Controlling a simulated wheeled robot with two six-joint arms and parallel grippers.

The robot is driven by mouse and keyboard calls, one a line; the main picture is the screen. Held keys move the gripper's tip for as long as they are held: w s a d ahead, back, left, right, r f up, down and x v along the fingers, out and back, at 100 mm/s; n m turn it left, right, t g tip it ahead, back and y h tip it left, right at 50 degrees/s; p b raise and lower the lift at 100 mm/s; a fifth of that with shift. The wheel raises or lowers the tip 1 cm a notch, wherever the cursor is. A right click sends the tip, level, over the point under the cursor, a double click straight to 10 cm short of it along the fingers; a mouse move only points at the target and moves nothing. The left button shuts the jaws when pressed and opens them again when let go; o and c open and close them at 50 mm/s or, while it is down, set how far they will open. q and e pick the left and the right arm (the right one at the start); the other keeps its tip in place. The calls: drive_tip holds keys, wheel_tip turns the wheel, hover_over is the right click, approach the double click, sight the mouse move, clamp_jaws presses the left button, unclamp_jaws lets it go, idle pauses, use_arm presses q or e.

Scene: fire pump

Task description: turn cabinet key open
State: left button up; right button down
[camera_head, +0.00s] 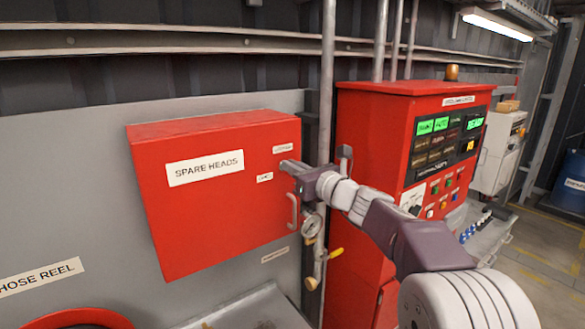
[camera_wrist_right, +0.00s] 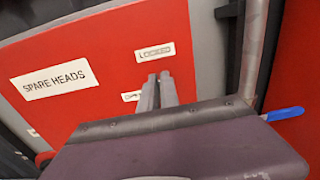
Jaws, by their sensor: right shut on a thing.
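The red cabinet (camera_head: 222,225), labelled SPARE HEADS, hangs on a grey panel in the head view; its red door (camera_wrist_right: 100,60) fills much of the right wrist view. My right gripper (camera_head: 287,166) reaches the door's upper right part, between a LOCKED label (camera_head: 283,148) and an OPEN label (camera_head: 265,177). Its fingers, also in the right wrist view (camera_wrist_right: 158,80), are close together, shut on the key at the door. The key itself is hidden by the fingers, so its angle cannot be told. The door looks closed. My left gripper is not in view.
The cabinet's pale handle (camera_head: 292,211) is below my right gripper. A vertical pipe (camera_head: 327,90) with a gauge (camera_head: 311,227) and yellow-handled valve stands just right of the cabinet. A red control panel (camera_head: 375,130) stands beyond, behind my right arm.

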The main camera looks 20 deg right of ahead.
drive_tip(key=n+b, duration=0.2)
drive_tip(key=b, duration=0.1)
drive_tip(key=n+b, duration=0.2)
drive_tip(key=n, duration=0.1)
drive_tip(key=n+b, duration=0.3)
drive_tip(key=shift+s+a+f+b, duration=0.15)
drive_tip(key=shift+a+f+b, duration=0.15)
drive_tip(key=shift+a+b, duration=0.1)
drive_tip(key=n+b, duration=0.1)
drive_tip(key=n, duration=0.1)
drive_tip(key=n+b, duration=0.2)
drive_tip(key=n, duration=0.1)
drive_tip(key=shift+a+f, duration=0.1)
drive_tip(key=shift+f, duration=0.1)
drive_tip(key=n+b, duration=0.3)
drive_tip(key=n, duration=0.1)
drive_tip(key=shift+s+f+n, duration=0.1)
drive_tip(key=shift+n, duration=0.2)
drive_tip(key=c, duration=1.6)
unclamp_jaws()
drive_tip(key=shift+a, duration=0.1)
drive_tip(key=shift+s, duration=0.1)
